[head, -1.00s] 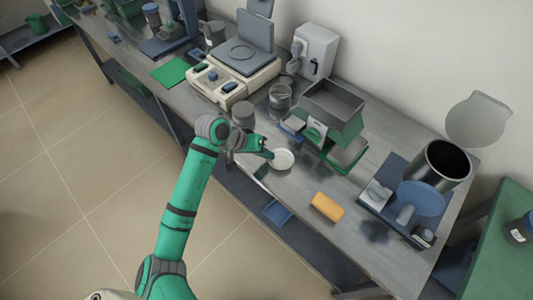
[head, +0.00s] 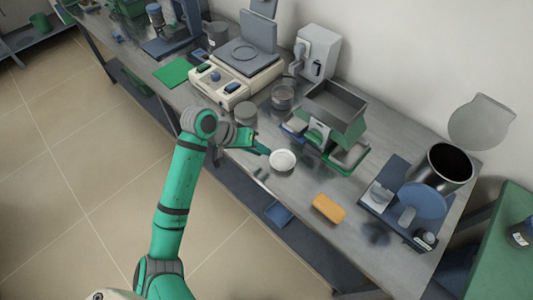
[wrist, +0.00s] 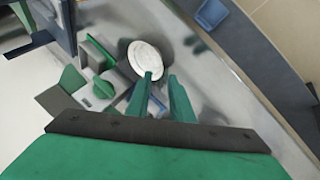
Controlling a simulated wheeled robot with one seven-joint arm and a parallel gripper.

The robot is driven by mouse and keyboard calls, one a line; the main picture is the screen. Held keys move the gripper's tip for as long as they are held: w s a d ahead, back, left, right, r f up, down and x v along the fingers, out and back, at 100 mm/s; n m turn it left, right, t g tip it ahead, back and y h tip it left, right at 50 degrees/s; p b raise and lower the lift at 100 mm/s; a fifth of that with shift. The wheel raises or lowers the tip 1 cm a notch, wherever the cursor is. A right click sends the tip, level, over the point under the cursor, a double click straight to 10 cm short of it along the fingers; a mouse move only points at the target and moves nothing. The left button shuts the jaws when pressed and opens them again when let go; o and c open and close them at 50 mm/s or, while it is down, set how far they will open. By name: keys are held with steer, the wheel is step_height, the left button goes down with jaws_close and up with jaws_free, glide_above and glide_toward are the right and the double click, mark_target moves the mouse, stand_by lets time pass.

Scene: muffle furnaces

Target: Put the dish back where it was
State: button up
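The dish (head: 283,160), small, round and white, lies on the grey bench in front of the green hopper device. It also shows in the wrist view (wrist: 146,57), just beyond my fingertips. My gripper (head: 266,152) is at the dish's left side in the head view. In the wrist view, my gripper (wrist: 164,76) has its two green fingers apart with a gap between them. The left fingertip overlaps the dish's near edge in the picture; whether it touches is unclear. The dish does not appear to be held.
The green hopper device (head: 333,115) stands close behind the dish. A glass jar (head: 284,96) and a beige balance (head: 236,78) are further left. An orange block (head: 328,208) lies to the right, near the front edge. Bare bench lies between dish and block.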

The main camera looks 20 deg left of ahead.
steer(key=v, duration=0.6)
steer(key=shift+a+r, duration=0.2)
steer(key=shift+r, duration=0.1)
steer(key=shift+s, duration=0.25)
